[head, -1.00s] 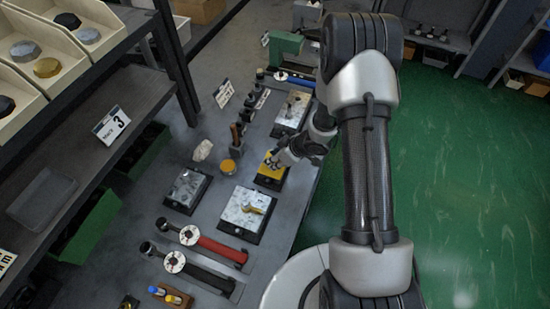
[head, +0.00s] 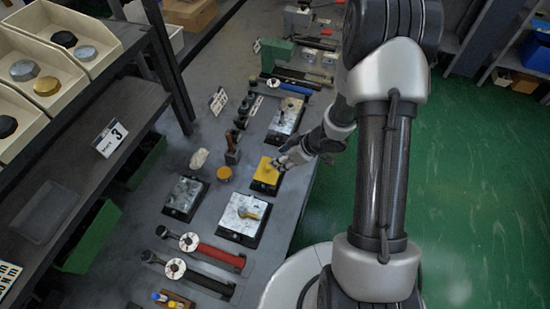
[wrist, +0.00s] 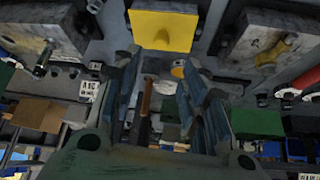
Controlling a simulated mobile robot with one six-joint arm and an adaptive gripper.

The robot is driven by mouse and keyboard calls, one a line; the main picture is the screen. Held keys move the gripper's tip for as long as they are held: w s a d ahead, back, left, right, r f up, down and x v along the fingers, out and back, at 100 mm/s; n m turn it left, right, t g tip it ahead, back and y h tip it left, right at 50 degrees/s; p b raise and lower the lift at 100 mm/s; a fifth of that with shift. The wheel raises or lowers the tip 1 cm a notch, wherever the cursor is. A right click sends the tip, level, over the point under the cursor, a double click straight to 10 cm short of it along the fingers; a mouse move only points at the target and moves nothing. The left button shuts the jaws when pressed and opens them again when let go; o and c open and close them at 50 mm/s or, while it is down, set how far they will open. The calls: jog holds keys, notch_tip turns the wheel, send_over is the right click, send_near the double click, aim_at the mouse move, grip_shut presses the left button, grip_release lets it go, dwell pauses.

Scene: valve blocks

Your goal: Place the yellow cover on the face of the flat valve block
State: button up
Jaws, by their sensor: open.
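The yellow cover (head: 267,171) lies over the face of a valve block with a dark base, near the bench's right edge. In the wrist view the cover (wrist: 165,30) is a square yellow plate at top centre, lying over a grey block. My gripper (head: 283,161) is just beside and above the cover's upper right in the head view. Its fingers (wrist: 170,95) are spread in the wrist view, with nothing held between them, apart from the plate. The gripper hides a little of the cover's far edge.
Uncovered blocks stand nearby: one grey (head: 185,195), one with a yellow handle (head: 242,215), and one further back (head: 288,115). A yellow round piece (head: 224,173) and a pale lump (head: 199,158) stand left. Red-handled (head: 222,256) and black tools lie in front.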

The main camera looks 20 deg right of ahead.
jog(key=s+d+r+m+t+h, duration=0.15)
jog(key=d+r+h, duration=0.25)
jog(key=r, duration=0.8)
jog(key=s+d+r+m+t+h, duration=0.1)
jog(key=d+r+m+h, duration=0.25)
jog(key=r, duration=0.95)
jog(key=s+a+r+m+g+y, duration=0.1)
jog(key=s+a+r, duration=0.1)
jog(key=s, duration=0.5)
jog(key=s+a+r+m+y, duration=0.1)
jog(key=s+a+r, duration=0.2)
jog(key=s+a, duration=0.2)
jog(key=s+a+r+m+g+y, duration=0.1)
jog(key=s+a, duration=0.3)
jog(key=s, duration=0.5)
jog(key=shift+s+r+m+g+p, duration=0.3)
jog(key=shift+r+g, duration=0.05)
jog(key=shift+r, duration=0.5)
